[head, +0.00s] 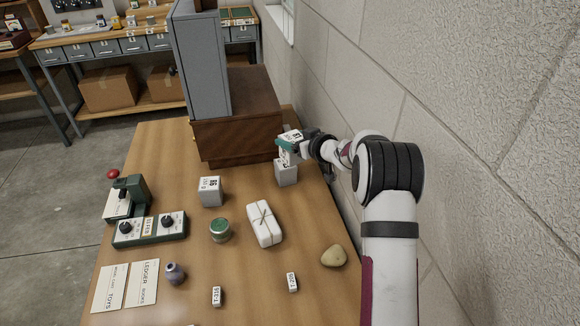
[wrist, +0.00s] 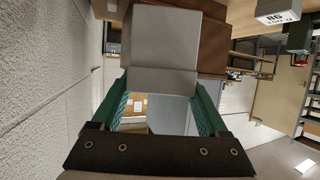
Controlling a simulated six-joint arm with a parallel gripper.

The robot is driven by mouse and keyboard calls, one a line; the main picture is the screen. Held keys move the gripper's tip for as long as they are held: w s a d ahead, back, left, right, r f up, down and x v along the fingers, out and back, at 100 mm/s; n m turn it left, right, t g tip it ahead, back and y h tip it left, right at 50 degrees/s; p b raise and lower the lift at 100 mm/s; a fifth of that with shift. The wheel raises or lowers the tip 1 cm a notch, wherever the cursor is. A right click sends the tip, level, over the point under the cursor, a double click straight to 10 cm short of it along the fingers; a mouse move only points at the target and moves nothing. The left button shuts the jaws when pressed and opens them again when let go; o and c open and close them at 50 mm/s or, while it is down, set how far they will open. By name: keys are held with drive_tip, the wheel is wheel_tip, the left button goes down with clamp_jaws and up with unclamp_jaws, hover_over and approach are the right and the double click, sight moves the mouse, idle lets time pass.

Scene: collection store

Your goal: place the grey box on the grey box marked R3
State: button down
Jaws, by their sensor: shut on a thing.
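In the wrist view the held grey box (wrist: 165,45) fills the upper middle, at the ends of the fingers.
A brown cabinet (head: 238,138) bearing a grey metal case stands behind the boxes. The wall is close on the right. A wrapped parcel (head: 264,224), a green tin (head: 220,231), a stone (head: 333,255) and a green control box (head: 150,229) lie nearer on the table.

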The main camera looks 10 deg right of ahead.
drive_tip(key=w+a+r, duration=0.1)
drive_tip(key=w+r, duration=0.2)
drive_tip(key=w, duration=0.3)
drive_tip(key=shift+n, duration=0.3)
wheel_tip(320, 180, down, 10)
drive_tip(key=shift+w+r, duration=0.1)
drive_tip(key=shift+r, duration=0.1)
